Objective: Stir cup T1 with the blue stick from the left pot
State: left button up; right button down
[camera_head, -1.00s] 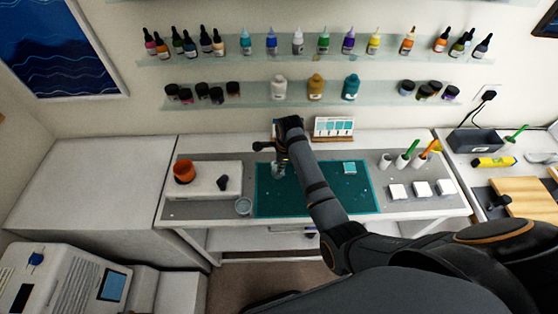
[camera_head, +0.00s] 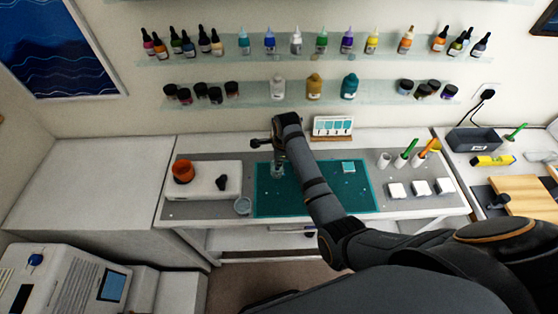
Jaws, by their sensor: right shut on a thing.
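A clear cup (camera_head: 277,169) stands on the teal mat (camera_head: 330,201), near its back left corner. My right arm reaches in from the right. My right gripper (camera_head: 279,152) is directly above this cup, pointing down and shut; the blue stick in it is too small and too covered to make out clearly. The left pot (camera_head: 384,161) of the white row holds no stick. The other two pots hold a green stick (camera_head: 410,149) and an orange stick (camera_head: 426,149). No label on the cup is readable. My left gripper is not in view.
Another clear cup (camera_head: 243,206) stands left of the mat. A white box (camera_head: 203,187) with an orange jar (camera_head: 183,171) is further left. A card stand (camera_head: 333,127) is behind the mat. Several white square blocks (camera_head: 420,187) sit to the right. The mat's front right is clear.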

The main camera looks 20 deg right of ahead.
jog(key=shift+s+d+r, duration=0.1)
jog(key=shift+s+r, duration=0.15)
jog(key=shift+r, duration=0.9)
jog(key=shift+s+d+r, duration=0.1)
jog(key=shift+s+r, duration=0.15)
jog(key=shift+r, duration=0.9)
jog(key=shift+s+r, duration=0.25)
jog(key=shift+r, duration=0.9)
jog(key=shift+r, duration=2.5)
jog(key=shift+f, duration=0.1)
